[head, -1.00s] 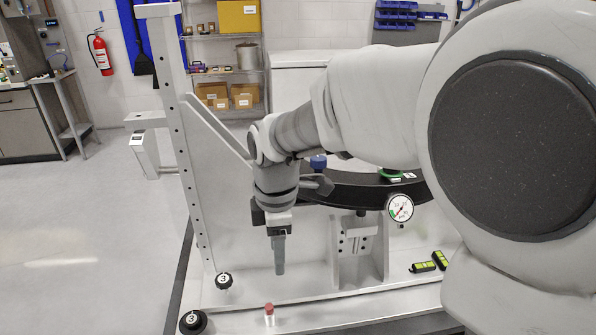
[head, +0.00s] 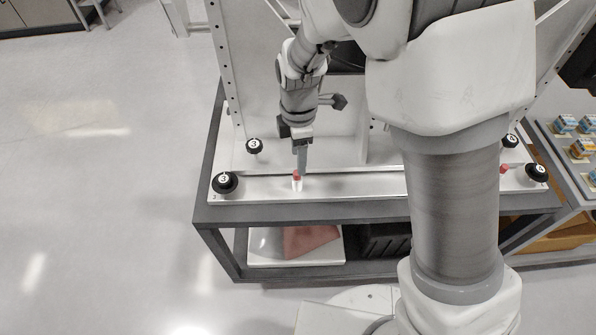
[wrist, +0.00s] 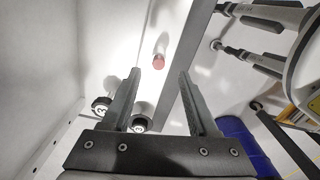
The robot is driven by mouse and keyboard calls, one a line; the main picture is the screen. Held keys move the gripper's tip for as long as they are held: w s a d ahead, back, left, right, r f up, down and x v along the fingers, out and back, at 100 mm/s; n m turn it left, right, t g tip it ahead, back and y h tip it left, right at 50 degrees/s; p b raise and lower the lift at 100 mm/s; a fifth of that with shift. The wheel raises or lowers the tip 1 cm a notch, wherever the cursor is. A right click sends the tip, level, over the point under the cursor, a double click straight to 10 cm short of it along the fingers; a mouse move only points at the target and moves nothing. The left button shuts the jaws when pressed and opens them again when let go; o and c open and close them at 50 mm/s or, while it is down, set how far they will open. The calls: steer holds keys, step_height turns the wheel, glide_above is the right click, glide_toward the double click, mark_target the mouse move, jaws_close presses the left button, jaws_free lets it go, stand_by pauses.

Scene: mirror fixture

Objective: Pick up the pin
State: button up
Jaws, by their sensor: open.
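The pin (head: 297,182) has a red top and a pale lower part and stands upright near the front edge of the grey fixture base. In the wrist view the pin's red end (wrist: 159,62) shows just beyond the fingertips, in line with the gap between them. My gripper (head: 301,172) points down and appears just above or behind the pin in the head view. The two fingers (wrist: 159,74) are apart, with nothing between them. Whether a finger touches the pin cannot be told.
Black knobs marked 3 (head: 224,182) (head: 254,146) stand left of the pin, and more knobs (head: 537,172) stand at the right. Another red-topped piece (head: 504,169) is near them. The fixture's upright plate (head: 335,133) rises behind the pin.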

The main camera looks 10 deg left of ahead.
mark_target(297, 180)
steer(key=shift+a+f, duration=0.15)
steer(key=shift+f, duration=2.5)
jaws_close()
